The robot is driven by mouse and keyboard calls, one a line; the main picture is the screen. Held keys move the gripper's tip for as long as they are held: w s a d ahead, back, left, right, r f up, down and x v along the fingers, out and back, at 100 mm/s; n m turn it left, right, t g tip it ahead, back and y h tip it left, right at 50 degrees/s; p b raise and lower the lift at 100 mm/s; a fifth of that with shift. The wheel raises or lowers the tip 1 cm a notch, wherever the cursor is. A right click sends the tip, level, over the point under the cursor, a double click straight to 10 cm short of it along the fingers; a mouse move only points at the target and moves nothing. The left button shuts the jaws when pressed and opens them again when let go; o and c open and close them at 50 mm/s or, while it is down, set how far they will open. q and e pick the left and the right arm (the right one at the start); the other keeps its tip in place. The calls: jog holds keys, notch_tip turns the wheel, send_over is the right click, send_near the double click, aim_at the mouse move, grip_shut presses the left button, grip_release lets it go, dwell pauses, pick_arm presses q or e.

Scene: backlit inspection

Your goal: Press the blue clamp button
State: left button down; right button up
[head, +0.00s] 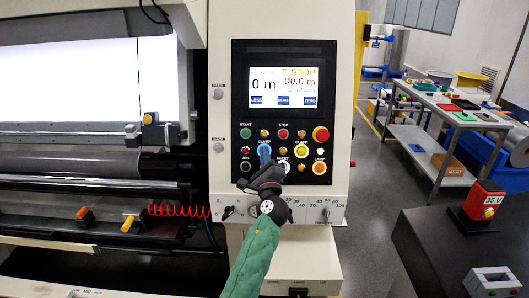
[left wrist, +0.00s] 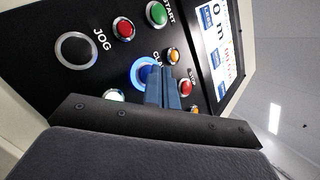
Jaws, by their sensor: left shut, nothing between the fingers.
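The blue clamp button (left wrist: 138,75) is a round button with a glowing blue rim on the black control panel (head: 240,104). My left gripper (head: 265,160) is shut and empty, its blue fingers pointing at the panel just below the left CLAMP label. In the left wrist view the closed fingertips (left wrist: 164,82) overlap the right part of the button. My right gripper is in neither view.
The display (head: 283,87) is above, reading "E-STOP". A coiled red cable (head: 178,210) hangs to the left.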

pick_arm(q)
jog(key=shift+w+f, duration=0.15)
jog(key=shift+w, duration=0.1)
jog(key=shift+s, duration=0.2)
jog(key=shift+s+r, duration=0.2)
dwell(0.4)
